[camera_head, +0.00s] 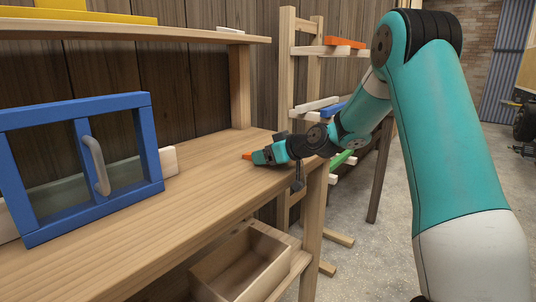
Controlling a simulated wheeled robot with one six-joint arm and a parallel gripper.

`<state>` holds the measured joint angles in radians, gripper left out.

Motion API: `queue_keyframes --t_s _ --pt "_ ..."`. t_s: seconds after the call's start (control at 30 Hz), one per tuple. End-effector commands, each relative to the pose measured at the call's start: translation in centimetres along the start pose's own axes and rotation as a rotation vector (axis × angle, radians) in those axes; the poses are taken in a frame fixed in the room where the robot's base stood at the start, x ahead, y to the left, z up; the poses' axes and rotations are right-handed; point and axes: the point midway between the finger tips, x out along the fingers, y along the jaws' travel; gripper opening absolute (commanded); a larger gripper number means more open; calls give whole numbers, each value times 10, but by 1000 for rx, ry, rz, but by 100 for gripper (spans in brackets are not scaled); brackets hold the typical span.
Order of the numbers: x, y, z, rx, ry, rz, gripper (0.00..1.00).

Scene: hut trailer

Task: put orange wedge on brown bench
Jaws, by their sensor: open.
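The orange wedge (247,155) is a small orange patch at the tip of my gripper (261,156), over the right part of the brown bench (218,180). Most of the wedge is hidden by the gripper. My gripper is low over the bench top near its right end, pointing left, with open jaws at the wedge. I cannot tell whether the jaws touch it. The wedge appears to rest on the bench top, though its underside is not clear.
A blue-framed window with a grey handle (95,165) stands on the bench at left, a pale board behind it. A shelf post (239,87) rises behind the gripper. A rack with coloured pieces (285,110) stands beyond. An open wooden drawer box (240,265) is below.

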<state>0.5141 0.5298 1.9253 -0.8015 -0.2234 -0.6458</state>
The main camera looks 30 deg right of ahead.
Motion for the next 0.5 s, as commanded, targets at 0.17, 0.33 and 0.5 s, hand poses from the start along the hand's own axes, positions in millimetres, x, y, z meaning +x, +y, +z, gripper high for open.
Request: queue_keyframes --t_s 0.17,0.33,0.5 --pt "-22 1 -2 1 0 3 68" --pt "-62 1 -2 1 2 5 68" --pt "-96 1 -2 1 1 4 68"
